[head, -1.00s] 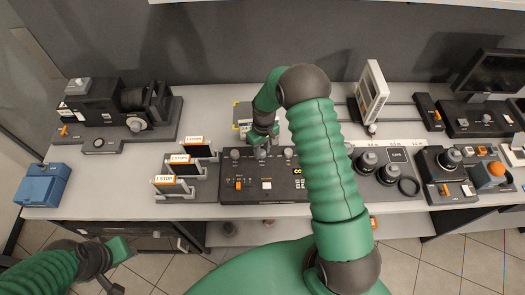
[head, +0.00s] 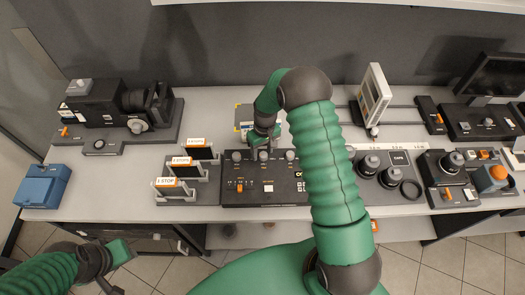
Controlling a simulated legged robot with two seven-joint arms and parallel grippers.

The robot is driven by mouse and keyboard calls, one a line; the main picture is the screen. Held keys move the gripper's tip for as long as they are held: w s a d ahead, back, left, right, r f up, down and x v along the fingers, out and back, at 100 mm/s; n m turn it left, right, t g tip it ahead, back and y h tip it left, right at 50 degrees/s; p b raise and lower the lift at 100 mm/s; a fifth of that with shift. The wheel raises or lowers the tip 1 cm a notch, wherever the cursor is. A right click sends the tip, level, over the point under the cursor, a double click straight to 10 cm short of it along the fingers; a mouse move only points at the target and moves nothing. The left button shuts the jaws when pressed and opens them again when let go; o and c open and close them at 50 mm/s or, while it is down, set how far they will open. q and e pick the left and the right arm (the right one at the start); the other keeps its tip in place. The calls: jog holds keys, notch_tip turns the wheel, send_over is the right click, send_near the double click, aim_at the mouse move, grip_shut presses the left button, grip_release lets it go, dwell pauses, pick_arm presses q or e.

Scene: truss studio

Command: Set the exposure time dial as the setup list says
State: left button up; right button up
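A black control box (head: 265,190) stands at the middle front of the bench. Three dark round dials sit along its back edge: a left dial (head: 237,156), a middle dial (head: 263,156) and a right dial (head: 290,156). Their labels are too small to read, so I cannot tell which is the exposure time dial. My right gripper (head: 264,143) points down at the middle dial; its fingers are too small to tell whether they grip it. A partly hidden card (head: 244,112) lies behind the gripper; its text is unreadable. My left gripper (head: 122,268) is low at the left, fingers apart and empty.
Several upright filter holders (head: 180,178) stand left of the box. A lamp unit (head: 140,105) and a blue box (head: 43,186) are further left. A tilted white panel (head: 373,97) and lens rings (head: 368,164) are to the right, partly beyond my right arm.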

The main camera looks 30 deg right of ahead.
jog(key=shift+s, duration=0.1)
jog(key=shift+r, duration=0.15)
notch_tip(320, 180, up, 16)
jog(key=b, duration=0.3)
jog(key=shift+d+r, duration=0.2)
jog(key=shift+d, duration=0.25)
